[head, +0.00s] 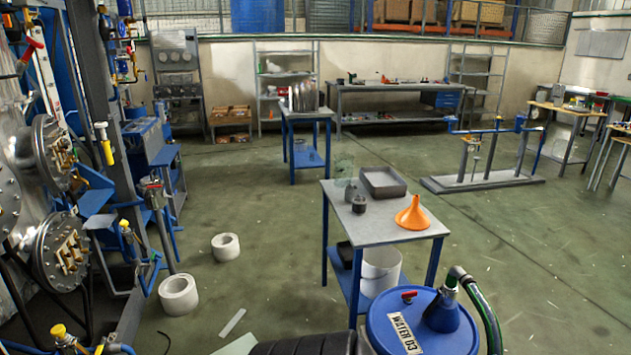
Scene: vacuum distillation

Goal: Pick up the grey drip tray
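The grey drip tray (383,183) is a shallow rectangular tray. It sits at the far side of the top of a small blue-legged table (393,222), ahead of me and a little right of the picture's middle. Nothing appears to touch it. Neither of my grippers shows in the head view.
An orange funnel (412,214), a dark small container (359,204) and a glass vessel (344,174) share the tabletop. A white bucket (380,268) is underneath. A blue drum (422,325) with a hose stands in front.

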